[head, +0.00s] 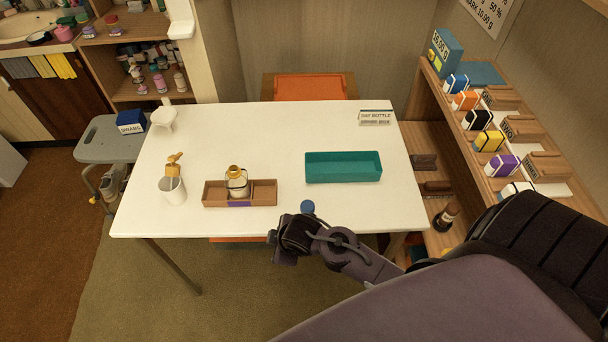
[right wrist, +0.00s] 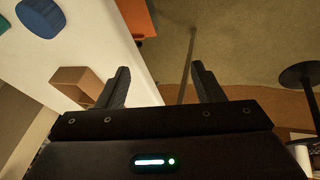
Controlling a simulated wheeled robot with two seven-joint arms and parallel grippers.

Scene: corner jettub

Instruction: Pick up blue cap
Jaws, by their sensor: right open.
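The blue cap (head: 307,207) is a small round piece on the white table, near its front edge, below the teal tray. In the right wrist view the blue cap (right wrist: 41,17) lies at the upper left, outside the jaws. My right gripper (head: 284,242) is at the table's front edge, just to the left of and nearer than the cap. Its two fingers (right wrist: 160,80) are apart with nothing between them, over the table edge and floor. My left gripper is not in view.
A teal tray (head: 343,180) and a wooden holder (head: 215,200) with a bottle (head: 237,182) stand on the white table (head: 270,133). A white cup (head: 173,191) is at left. The table's centre back is clear.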

